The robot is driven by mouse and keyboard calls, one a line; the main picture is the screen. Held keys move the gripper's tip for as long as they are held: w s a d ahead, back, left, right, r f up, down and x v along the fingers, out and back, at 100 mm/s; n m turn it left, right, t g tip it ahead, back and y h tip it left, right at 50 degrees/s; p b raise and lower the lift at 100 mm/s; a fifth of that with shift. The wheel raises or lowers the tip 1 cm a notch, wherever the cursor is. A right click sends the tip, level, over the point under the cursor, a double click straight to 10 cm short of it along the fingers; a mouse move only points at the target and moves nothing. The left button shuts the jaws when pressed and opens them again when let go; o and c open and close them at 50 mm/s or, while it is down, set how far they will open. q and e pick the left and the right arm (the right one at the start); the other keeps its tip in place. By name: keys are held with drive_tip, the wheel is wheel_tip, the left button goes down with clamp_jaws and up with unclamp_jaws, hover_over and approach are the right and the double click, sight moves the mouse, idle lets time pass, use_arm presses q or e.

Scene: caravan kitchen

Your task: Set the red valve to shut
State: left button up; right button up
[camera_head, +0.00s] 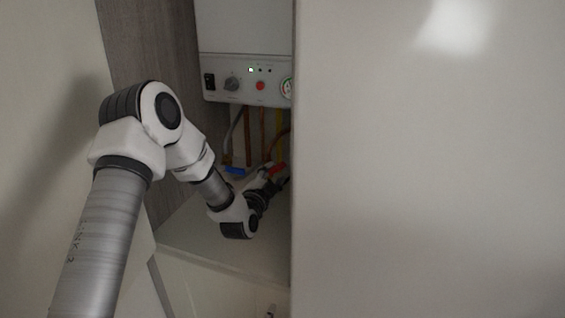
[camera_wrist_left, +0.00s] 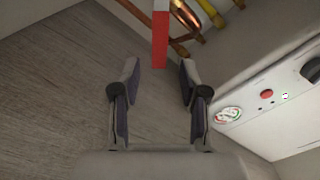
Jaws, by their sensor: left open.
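The red valve handle (camera_head: 277,169) shows in the head view on the pipes under the boiler, just above my left gripper (camera_head: 276,186). In the left wrist view the red handle (camera_wrist_left: 160,38) comes down from the top edge as a long flat bar. Its lower end lies in the picture between the two fingertips of my left gripper (camera_wrist_left: 160,68). The fingers are open, with a gap on each side of the bar. I cannot tell how deep the bar lies between them. The valve body is hidden. My right gripper is not in view.
A blue valve handle (camera_head: 235,171) sits left of the red one. The white boiler (camera_head: 245,45) with knob, red button and gauge hangs above. Copper and yellow pipes (camera_head: 263,130) run below it. A large pale panel (camera_head: 430,170) blocks the right side. A grey wood wall (camera_head: 150,50) stands left.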

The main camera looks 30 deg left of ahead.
sight(279, 168)
use_arm(q)
drive_tip(key=x, duration=0.3)
drive_tip(key=p+x, duration=0.1)
drive_tip(key=x, duration=0.2)
drive_tip(key=shift+w+f, duration=0.15)
drive_tip(key=shift+f, duration=0.1)
drive_tip(key=shift+s+r, duration=0.25)
drive_tip(key=shift+s, duration=0.05)
drive_tip(key=shift+c, duration=0.4)
clamp_jaws()
drive_tip(key=shift+d+f, duration=0.1)
drive_tip(key=shift+d, duration=0.05)
drive_tip(key=shift+w+d+f+m, duration=0.15)
drive_tip(key=shift+f+m, duration=0.45)
drive_tip(key=shift+m, duration=0.7)
drive_tip(key=shift+d+f+m, duration=0.25)
drive_tip(key=shift+f+m, duration=0.35)
drive_tip(key=shift+m, duration=0.7)
drive_tip(key=shift+w+d+f+m, duration=0.15)
drive_tip(key=shift+f+m, duration=0.5)
drive_tip(key=shift+m, duration=0.65)
